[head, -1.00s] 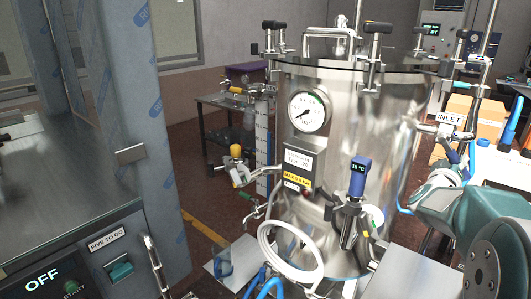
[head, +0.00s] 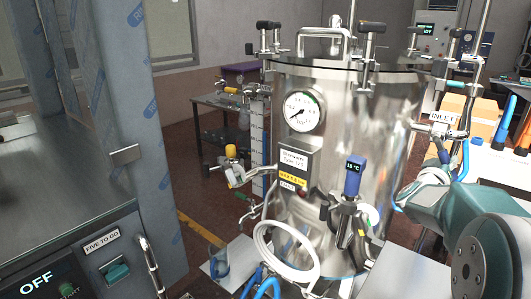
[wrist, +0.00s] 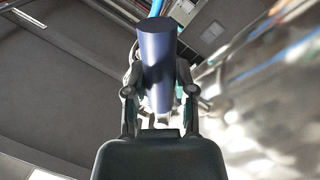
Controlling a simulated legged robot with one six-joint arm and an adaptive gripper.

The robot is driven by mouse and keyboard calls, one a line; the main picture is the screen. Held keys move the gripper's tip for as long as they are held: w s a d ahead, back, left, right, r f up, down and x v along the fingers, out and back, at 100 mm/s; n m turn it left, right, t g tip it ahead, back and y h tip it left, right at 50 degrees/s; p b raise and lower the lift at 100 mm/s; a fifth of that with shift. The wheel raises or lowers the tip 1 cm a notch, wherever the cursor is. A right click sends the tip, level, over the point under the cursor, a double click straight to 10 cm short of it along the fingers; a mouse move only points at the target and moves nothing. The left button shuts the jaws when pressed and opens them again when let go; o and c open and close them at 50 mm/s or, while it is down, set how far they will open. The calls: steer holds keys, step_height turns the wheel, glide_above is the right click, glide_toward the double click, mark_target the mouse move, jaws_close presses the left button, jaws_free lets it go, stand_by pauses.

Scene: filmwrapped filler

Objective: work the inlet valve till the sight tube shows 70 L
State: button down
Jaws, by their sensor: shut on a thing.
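The steel tank (head: 350,150) stands in the middle of the head view. The inlet valve (head: 437,131) is on its right side, below the INLET label (head: 444,117). Its dark blue handle hangs downward, partly hidden by my arm. In the wrist view, a dark blue cylindrical handle (wrist: 158,58) stands between the fingers of my gripper (wrist: 158,92), which is shut on it; it appears to be the inlet handle. The sight tube (head: 259,135) runs vertically along the tank's left side; its level is too small to read.
A pressure gauge (head: 304,111) and a blue temperature display (head: 353,176) sit on the tank front. A coiled white hose (head: 286,252) lies low in front. A metal cabinet (head: 75,220) fills the left. A white table (head: 495,178) with bottles is at right.

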steer(key=shift+w+a+f+m+g+y, duration=0.1)
steer(key=shift+w+a+f+m+g, duration=0.3)
steer(key=shift+m, duration=0.85)
steer(key=shift+w+a+m+g+y, duration=0.15)
steer(key=shift+w+a+m, duration=0.45)
steer(key=shift+m, duration=0.6)
steer(key=shift+w+a+f+m+g+y, duration=0.1)
steer(key=shift+w+a+f+m+g, duration=0.15)
steer(key=shift+a+m, duration=0.7)
steer(key=shift+d+m, duration=0.3)
steer(key=shift+c, duration=2.2)
jaws_free()
steer(key=v, duration=1.2)
steer(key=shift+f, duration=0.2)
